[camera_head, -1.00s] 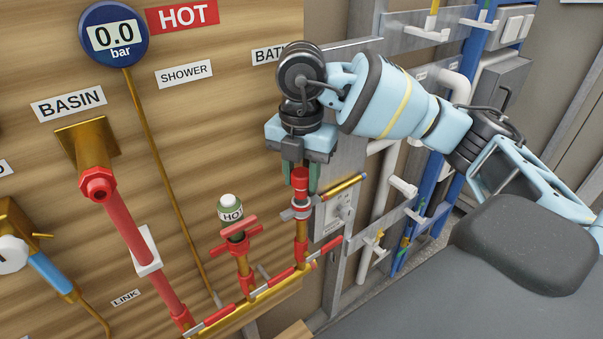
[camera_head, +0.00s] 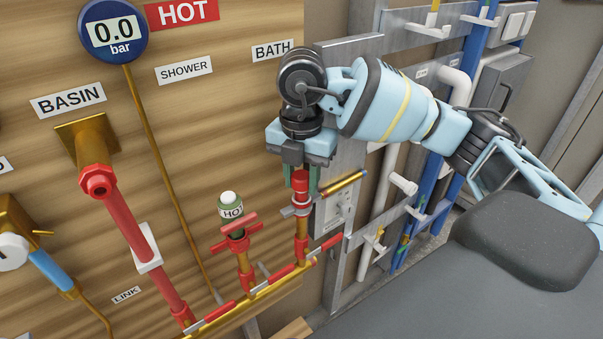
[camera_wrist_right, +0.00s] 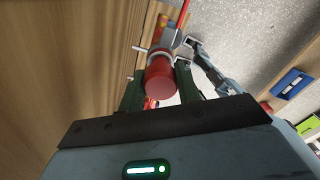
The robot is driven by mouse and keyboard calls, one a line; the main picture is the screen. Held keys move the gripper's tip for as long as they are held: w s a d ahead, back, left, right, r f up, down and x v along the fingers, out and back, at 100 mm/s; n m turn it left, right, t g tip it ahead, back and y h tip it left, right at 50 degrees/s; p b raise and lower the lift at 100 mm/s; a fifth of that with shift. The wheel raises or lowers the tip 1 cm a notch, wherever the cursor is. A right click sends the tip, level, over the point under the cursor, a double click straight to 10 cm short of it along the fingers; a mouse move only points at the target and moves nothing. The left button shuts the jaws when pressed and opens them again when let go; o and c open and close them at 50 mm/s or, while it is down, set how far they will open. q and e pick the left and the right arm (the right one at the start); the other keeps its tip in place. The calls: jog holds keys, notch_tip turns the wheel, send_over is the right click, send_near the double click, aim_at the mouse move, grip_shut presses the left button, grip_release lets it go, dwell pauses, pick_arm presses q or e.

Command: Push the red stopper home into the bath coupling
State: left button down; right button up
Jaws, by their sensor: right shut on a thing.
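The red stopper (camera_head: 300,182) stands upright at the top of the bath coupling (camera_head: 297,210), below the BATH label. My right gripper (camera_head: 302,186) points down and is shut on the stopper, with a green finger on each side of it. In the right wrist view the stopper's round red end (camera_wrist_right: 161,84) shows between the fingers, in line with the pipe beyond. How deep the stopper sits in the coupling cannot be told. My left gripper is not in view.
The wooden panel (camera_head: 180,120) is behind. A metal frame with white and blue pipes (camera_head: 430,175) stands at the right.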

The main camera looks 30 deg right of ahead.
aim_at(302, 175)
jog(key=shift+f, duration=1)
jog(key=o, duration=1)
jog(key=shift+o, duration=0.2)
notch_tip(302, 175, up, 8)
jog(key=shift+f, duration=0.1)
dwell(0.3)
